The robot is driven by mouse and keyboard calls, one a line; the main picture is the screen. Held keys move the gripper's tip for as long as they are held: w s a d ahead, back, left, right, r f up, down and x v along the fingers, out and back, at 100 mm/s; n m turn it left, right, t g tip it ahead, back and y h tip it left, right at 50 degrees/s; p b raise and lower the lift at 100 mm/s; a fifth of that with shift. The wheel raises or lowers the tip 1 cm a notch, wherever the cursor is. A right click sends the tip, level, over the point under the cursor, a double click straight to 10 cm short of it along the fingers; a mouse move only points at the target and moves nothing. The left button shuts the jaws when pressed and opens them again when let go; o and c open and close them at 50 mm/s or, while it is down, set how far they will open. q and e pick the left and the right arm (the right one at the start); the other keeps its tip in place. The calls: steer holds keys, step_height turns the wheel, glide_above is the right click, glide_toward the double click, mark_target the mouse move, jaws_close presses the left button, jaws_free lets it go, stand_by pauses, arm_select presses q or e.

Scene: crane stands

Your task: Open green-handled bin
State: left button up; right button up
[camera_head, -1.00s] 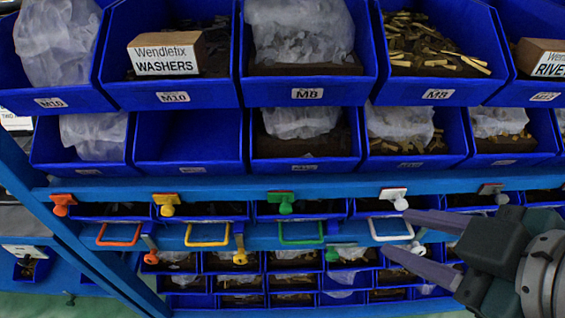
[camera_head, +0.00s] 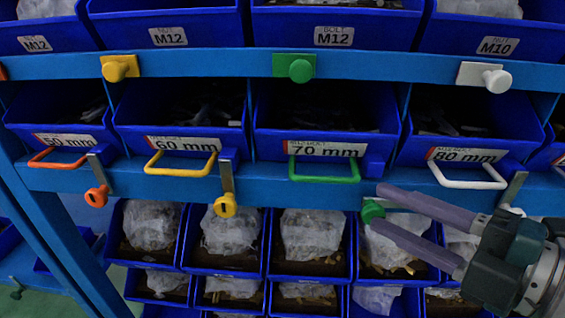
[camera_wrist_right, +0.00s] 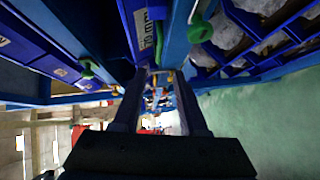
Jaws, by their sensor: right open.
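The green-handled bin (camera_head: 325,118) is a blue bin labelled 70 mm in the middle row. Its green handle (camera_head: 324,178) is a loop on its front, and the bin sits in its slot. A green knob (camera_head: 300,69) is on the rail above it, and another green knob (camera_head: 372,211) hangs on a metal latch below right of the handle. My right gripper (camera_head: 378,204) is open and empty, its two fingers pointing left, right of and below the handle. The fingers also show in the right wrist view (camera_wrist_right: 160,75). My left gripper is not in view.
A yellow-handled 60 mm bin (camera_head: 181,117) is on the left and a white-handled 80 mm bin (camera_head: 472,115) on the right. Several bins with plastic bags (camera_head: 310,234) stand below. Blue rails (camera_head: 250,186) run across the front.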

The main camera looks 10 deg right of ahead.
mark_target(325, 181)
steer(key=b+x, duration=0.1)
steer(key=x, duration=0.8)
steer(key=shift+w+a+b, duration=0.15)
steer(key=shift+w+b, duration=0.2)
steer(key=shift+b, duration=0.05)
steer(key=shift+c, duration=0.2)
steer(key=c, duration=0.6)
jaws_close()
steer(key=shift+r, duration=0.1)
